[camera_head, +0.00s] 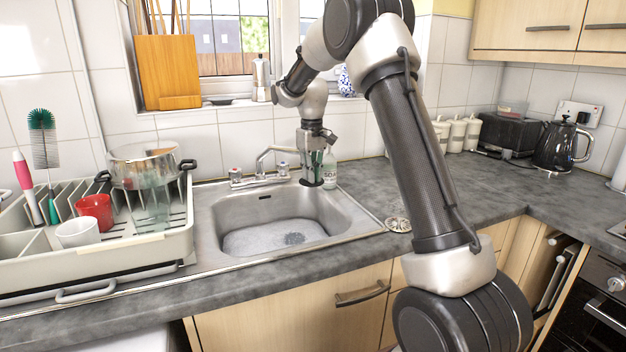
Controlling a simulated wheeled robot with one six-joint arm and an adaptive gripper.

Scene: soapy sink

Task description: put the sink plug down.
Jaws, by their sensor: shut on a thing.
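The sink holds whitish soapy water (255,238).
A tap (270,158) and a soap bottle (330,172) stand behind the sink, close to my gripper. A round metal strainer-like disc (398,225) lies right of the basin. A loaded dish rack (100,257) stands left. The worktop (450,198) right is largely clear.

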